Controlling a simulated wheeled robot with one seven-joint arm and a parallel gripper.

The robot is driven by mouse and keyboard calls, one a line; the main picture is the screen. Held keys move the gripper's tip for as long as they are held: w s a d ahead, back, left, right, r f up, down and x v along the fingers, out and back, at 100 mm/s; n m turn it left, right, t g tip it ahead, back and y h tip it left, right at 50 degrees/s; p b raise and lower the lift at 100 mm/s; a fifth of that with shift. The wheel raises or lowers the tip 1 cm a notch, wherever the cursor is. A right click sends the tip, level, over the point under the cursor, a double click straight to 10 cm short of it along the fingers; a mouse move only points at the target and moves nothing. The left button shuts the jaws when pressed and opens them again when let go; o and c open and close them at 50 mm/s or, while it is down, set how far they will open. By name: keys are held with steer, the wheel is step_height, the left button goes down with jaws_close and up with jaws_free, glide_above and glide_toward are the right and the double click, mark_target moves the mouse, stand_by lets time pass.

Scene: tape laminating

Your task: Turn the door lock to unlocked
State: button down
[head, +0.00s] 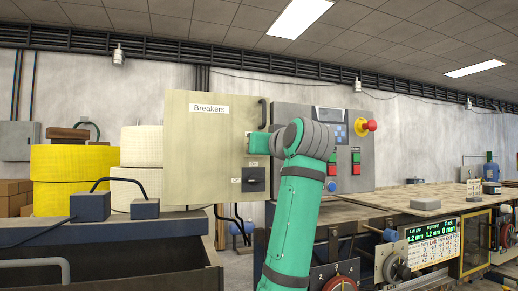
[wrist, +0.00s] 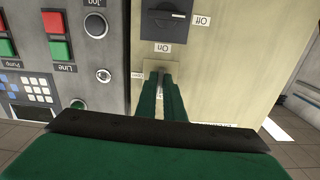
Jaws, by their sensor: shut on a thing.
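The beige breaker cabinet door (head: 205,150) is closed flat and carries a "Breakers" label. My gripper (head: 251,143) is at the door's right edge, below the black handle (head: 263,113) and above the black rotary switch (head: 255,180). In the wrist view, which is upside down, the two green fingers (wrist: 159,78) are close together, shut on the door lock. A pale edge of the lock's plate (wrist: 152,67) shows by the fingertips. The lock's knob is hidden between the fingers, so its angle cannot be told.
The rotary switch (wrist: 167,17) with On and Off labels is close to the fingertips. A grey control panel (head: 287,113) with buttons and a red emergency stop (head: 370,125) adjoins the door on the right. Yellow (head: 70,180) and cream rolls stand left.

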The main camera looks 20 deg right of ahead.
steer(key=shift+s+r+m, duration=0.1)
steer(key=shift+m, duration=0.3)
steer(key=m, duration=1.6)
steer(key=shift+m, duration=0.3)
steer(key=shift+w, duration=0.2)
steer(key=shift+s+d, duration=0.1)
steer(key=shift+d, duration=0.1)
steer(key=shift+a, duration=0.15)
